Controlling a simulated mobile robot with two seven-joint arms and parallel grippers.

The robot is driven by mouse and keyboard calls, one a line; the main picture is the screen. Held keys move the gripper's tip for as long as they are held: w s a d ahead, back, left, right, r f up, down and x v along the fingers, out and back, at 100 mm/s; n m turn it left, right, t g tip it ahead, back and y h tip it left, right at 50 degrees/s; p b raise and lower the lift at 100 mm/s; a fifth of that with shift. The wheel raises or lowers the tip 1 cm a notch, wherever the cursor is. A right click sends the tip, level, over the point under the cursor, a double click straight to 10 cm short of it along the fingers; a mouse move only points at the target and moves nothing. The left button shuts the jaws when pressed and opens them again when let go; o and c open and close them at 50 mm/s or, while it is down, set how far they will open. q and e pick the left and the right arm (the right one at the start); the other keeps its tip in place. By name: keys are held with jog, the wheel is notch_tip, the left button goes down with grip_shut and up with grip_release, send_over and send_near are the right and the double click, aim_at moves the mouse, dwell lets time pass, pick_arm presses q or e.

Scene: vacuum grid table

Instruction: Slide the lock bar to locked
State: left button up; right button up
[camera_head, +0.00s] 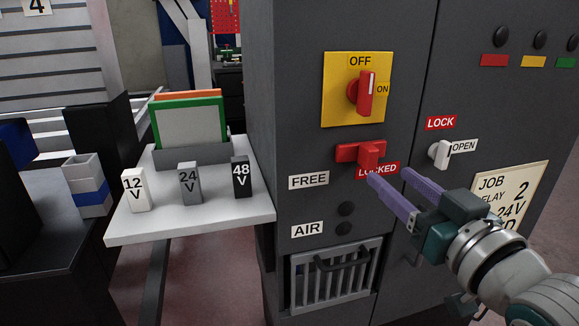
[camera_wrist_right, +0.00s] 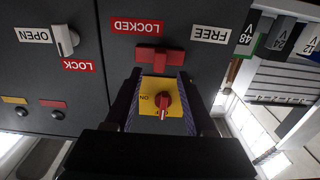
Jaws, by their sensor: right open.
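The red lock bar (camera_head: 347,152) is on the front of the grey cabinet, with a red knob standing out from it. It sits above and between the white FREE label (camera_head: 309,181) and the red LOCKED label (camera_head: 377,169). It also shows in the wrist view, upside down (camera_wrist_right: 158,57). My right gripper (camera_head: 389,176) is open and empty, its purple fingers apart. It is just below and right of the bar in the head view, one fingertip by the LOCKED label. I see no contact with the bar. My left gripper is out of view.
A yellow plate with a red rotary switch (camera_head: 366,93) sits above the bar. A barred vent (camera_head: 332,280) is below. A white shelf (camera_head: 225,214) with voltage blocks stands at left.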

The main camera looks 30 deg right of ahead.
jog(key=shift+v, duration=1.5)
